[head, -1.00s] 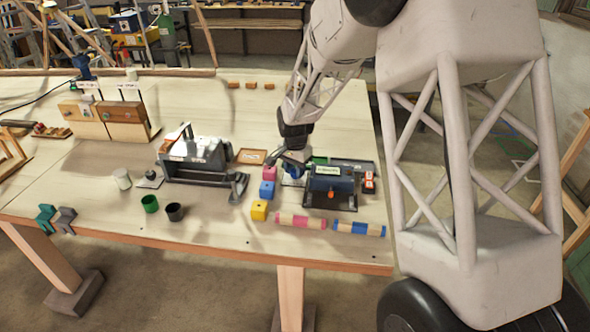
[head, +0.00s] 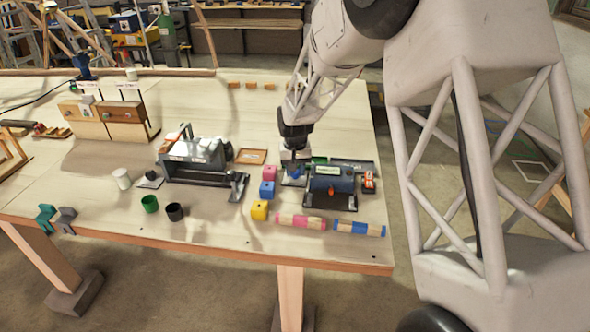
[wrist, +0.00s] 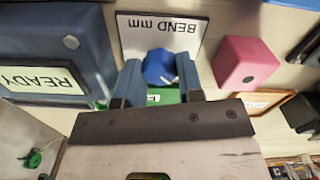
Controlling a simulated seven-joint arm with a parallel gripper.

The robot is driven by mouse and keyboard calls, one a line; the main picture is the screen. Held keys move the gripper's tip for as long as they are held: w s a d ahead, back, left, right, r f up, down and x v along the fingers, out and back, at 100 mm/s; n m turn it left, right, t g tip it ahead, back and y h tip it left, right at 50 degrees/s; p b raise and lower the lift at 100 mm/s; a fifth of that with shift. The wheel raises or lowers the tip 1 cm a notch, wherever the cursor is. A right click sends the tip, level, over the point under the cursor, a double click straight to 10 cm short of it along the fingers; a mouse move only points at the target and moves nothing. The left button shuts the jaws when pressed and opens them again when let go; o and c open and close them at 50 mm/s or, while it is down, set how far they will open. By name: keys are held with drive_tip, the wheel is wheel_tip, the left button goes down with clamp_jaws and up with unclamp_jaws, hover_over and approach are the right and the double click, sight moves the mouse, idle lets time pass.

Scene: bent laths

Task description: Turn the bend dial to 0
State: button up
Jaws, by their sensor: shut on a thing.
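The bend dial is a blue faceted knob (wrist: 160,67) on a white plate lettered "BEND mm" (wrist: 160,27), upside down in the wrist view. My gripper (wrist: 158,83) has one finger on each side of the knob and is shut on it. No pointer or number giving the dial's setting can be read. In the head view my gripper (head: 293,166) is at the pale dial plate (head: 293,181), just left of a blue machine (head: 332,180); the knob is largely hidden there. The machine's display (wrist: 42,80) reads "READY".
Pink (head: 269,173), blue (head: 267,189) and yellow (head: 259,210) blocks stand close left of the dial plate. Two banded laths (head: 302,222) lie along the front edge. A grey-topped machine (head: 196,158) stands further left. The back of the table is mostly clear.

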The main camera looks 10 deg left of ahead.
drive_tip(key=shift+n, duration=0.7)
drive_tip(key=o, duration=0.9)
drive_tip(key=shift+r, duration=0.1)
drive_tip(key=shift+r, duration=3.85)
